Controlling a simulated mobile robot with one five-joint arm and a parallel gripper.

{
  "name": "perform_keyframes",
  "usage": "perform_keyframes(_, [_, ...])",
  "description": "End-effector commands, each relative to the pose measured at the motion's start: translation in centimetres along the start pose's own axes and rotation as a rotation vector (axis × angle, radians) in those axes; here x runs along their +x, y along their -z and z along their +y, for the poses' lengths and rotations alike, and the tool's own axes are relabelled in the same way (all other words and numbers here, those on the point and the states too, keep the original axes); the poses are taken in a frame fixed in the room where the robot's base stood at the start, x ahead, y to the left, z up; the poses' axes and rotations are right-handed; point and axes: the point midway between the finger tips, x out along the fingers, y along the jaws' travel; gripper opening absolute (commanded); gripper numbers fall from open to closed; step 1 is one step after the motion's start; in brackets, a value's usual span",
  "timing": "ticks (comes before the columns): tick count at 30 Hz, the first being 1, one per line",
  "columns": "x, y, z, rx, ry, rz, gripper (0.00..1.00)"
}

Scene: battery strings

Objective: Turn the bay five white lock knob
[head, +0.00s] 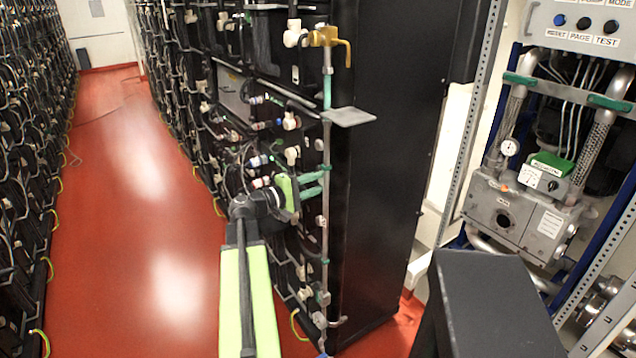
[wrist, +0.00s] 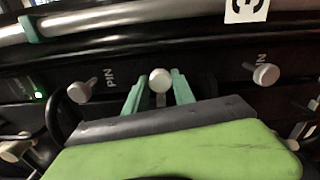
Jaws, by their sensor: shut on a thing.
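In the wrist view a white round lock knob (wrist: 160,80) on a short stem sits between the two green fingers of my gripper (wrist: 157,92). The fingers are shut on this knob, one on each side. A white label (wrist: 246,9) with a black digit shows above and to the right, cut by the frame edge; I cannot read it surely. In the head view my gripper (head: 316,173) reaches the end of the black battery rack (head: 345,220), its green fingers at the rack's front face. The held knob cannot be made out there.
Other white knobs stand at left (wrist: 80,92) and right (wrist: 266,74), each beside a PIN marking. A grey rail (wrist: 110,20) runs above. A yellow valve handle (head: 330,40) and a grey plate (head: 348,117) jut out above my gripper. The red aisle floor (head: 130,180) is clear.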

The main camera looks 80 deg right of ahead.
Motion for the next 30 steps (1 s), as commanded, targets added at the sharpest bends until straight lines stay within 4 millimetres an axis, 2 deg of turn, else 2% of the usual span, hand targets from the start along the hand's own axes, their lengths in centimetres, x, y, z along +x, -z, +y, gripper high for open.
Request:
perform_keyframes(9, [-0.1, -0.1, -0.22, -0.078, 0.007, -0.002, 0.0])
perform_keyframes(22, [-0.11, -0.07, -0.22, -0.085, 0.007, -0.002, 0.0])
perform_keyframes(23, [-0.12, -0.07, -0.22, -0.085, 0.007, -0.001, 0.32])
perform_keyframes(27, [-0.1, -0.04, -0.17, -0.085, 0.005, -0.001, 0.5])
perform_keyframes(30, [-0.08, -0.03, -0.12, -0.085, 0.004, -0.001, 0.52])
